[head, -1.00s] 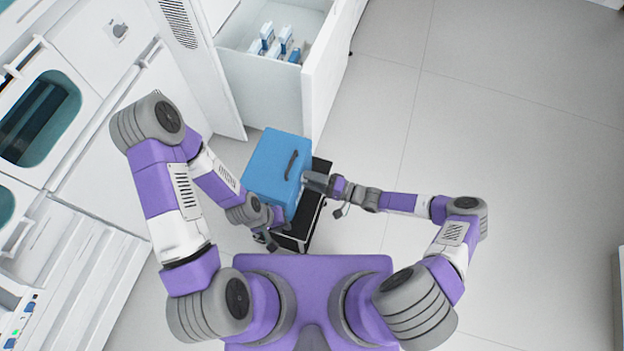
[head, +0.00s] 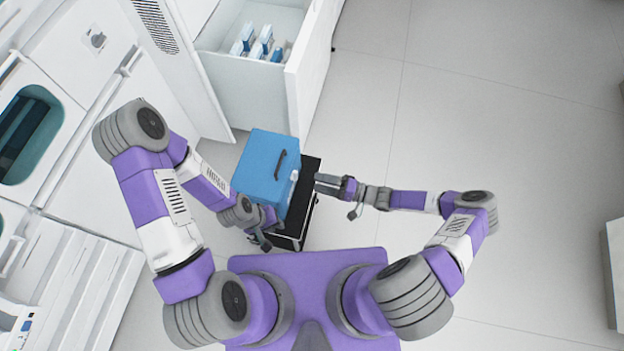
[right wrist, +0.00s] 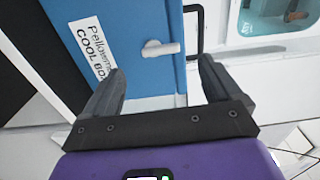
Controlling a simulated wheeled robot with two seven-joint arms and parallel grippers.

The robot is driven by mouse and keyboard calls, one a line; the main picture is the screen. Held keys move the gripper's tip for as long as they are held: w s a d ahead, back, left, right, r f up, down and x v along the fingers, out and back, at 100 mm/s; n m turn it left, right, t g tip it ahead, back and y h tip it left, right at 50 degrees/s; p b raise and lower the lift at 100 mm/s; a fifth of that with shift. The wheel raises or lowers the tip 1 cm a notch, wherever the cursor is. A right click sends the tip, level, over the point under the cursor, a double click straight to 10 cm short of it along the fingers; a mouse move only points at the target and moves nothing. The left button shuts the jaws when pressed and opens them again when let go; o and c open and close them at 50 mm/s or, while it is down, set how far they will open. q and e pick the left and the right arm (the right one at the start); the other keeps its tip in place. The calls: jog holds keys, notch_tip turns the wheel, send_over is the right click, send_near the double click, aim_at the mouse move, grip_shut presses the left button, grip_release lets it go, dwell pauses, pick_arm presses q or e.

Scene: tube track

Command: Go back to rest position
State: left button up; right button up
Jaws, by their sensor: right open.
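My right gripper (head: 320,184) is open and empty, just right of a blue cool box (head: 265,165). In the right wrist view, my open fingers (right wrist: 160,88) point at the box's blue side (right wrist: 150,20), which bears a white label and a white latch (right wrist: 161,48). My left gripper (head: 260,241) is low beside the near left corner of the box. Its jaws are too small to read, and I cannot tell whether it touches anything. The box sits on a black cart (head: 307,195) in front of my base.
An open white drawer (head: 290,95) with several blue-and-white packs (head: 258,42) stands beyond the box. White cabinets (head: 85,130) line the left. The floor (head: 480,130) on the right is mostly clear, with a pale unit (head: 613,270) at the right edge.

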jog(key=shift+s+d, duration=0.1)
jog(key=shift+d, duration=0.2)
jog(key=s+a+f+n+g+h, duration=0.25)
jog(key=s+g+h, duration=0.45)
jog(key=s, duration=0.4)
jog(key=s+d+r+m+t+h, duration=0.1)
jog(key=s+d+r+h, duration=0.1)
jog(key=d+r+h, duration=0.2)
jog(key=shift+d+t+h, duration=0.4)
jog(key=shift+d+h, duration=0.25)
jog(key=shift+h, duration=0.25)
jog(key=shift+m, duration=0.25)
